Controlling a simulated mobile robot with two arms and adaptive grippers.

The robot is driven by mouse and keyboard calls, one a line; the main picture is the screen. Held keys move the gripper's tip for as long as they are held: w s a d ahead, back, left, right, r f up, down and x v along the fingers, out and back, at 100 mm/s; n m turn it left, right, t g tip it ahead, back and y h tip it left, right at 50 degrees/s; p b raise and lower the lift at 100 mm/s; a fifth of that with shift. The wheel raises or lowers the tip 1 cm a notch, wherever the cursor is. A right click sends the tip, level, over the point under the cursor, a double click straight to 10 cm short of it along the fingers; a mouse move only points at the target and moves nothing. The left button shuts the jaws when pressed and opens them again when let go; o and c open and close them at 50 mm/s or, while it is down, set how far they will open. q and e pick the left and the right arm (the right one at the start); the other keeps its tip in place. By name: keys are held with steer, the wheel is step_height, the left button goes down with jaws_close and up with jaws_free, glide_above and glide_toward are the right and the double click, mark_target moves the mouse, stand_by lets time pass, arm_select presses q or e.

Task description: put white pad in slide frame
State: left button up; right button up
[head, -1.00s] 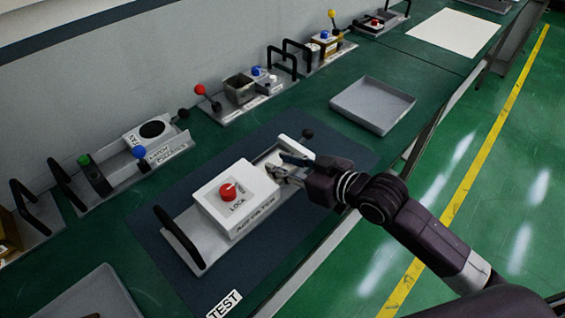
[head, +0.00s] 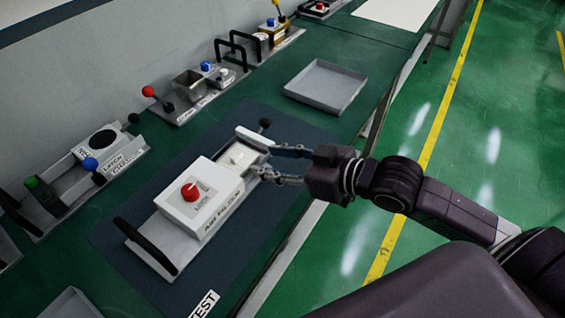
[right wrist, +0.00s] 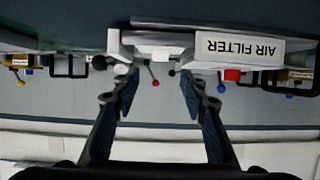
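The air filter unit (head: 200,197), a white box with a red knob (head: 190,192), sits on a dark mat. The slide frame (head: 256,139) is at its far-right end. A white pad (head: 240,157) appears to lie inside the frame; I cannot tell whether it is fully seated. My right gripper (head: 268,162) is open at the frame's right side, with no pad visible between its fingers. In the right wrist view, the open fingers (right wrist: 158,95) are spread apart, with the white frame end (right wrist: 160,48) beyond the gap. My left gripper is not in view.
A grey empty tray (head: 326,86) lies behind the mat. Several other units, including the latch unit (head: 98,165), line the wall. A black handle (head: 146,246) stands at the unit's near end. The table edge is to the right.

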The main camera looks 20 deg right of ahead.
steer(key=shift+v, duration=1.5)
